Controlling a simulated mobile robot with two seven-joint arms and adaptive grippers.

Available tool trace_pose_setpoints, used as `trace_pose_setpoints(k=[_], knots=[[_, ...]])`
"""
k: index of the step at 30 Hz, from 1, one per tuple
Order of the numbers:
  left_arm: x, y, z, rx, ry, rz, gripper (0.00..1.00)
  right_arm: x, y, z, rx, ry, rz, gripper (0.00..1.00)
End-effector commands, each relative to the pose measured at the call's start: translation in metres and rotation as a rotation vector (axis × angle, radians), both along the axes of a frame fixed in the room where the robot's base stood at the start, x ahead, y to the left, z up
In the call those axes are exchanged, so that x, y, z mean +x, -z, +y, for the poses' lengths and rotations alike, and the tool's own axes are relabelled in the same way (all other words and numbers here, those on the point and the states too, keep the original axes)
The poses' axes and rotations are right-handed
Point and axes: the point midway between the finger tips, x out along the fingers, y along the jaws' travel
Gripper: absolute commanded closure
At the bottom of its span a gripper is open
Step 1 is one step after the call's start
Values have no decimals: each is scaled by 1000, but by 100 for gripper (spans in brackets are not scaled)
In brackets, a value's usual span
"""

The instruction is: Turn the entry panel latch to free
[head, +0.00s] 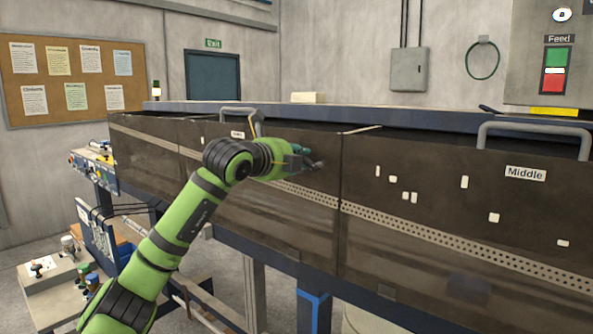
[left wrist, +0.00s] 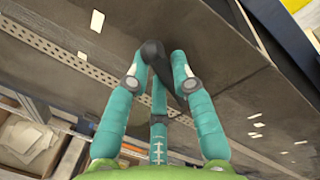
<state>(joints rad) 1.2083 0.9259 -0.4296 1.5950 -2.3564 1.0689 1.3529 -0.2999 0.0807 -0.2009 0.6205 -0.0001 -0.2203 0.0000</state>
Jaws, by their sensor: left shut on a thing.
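The entry panel (head: 265,215) is a dark, glossy machine panel with a small label (head: 237,134) near its top and a perforated strip across it. My left gripper (head: 302,158) reaches to the right part of this panel's face. In the left wrist view its teal fingers (left wrist: 161,62) are shut on the black latch (left wrist: 153,50), one finger on each side. The latch's lower part runs down between the fingers. In the head view the gripper covers most of the latch, so its exact angle is hard to tell. My right gripper is in neither view.
The panel labelled Middle (head: 450,210) adjoins on the right, with a grey handle (head: 535,130) above it. Another grey handle (head: 240,112) stands above the entry panel. A cluttered bench (head: 45,275) stands at the lower left. Small white tags dot the panels.

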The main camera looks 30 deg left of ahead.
Motion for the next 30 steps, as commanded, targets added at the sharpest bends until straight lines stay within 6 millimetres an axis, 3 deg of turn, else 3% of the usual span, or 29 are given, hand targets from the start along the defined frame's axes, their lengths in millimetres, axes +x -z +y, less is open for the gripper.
trace_pose_setpoints(k=[30], knots=[[-2, -18, -27, 897, 1, -72, 100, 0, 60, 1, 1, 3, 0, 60]])
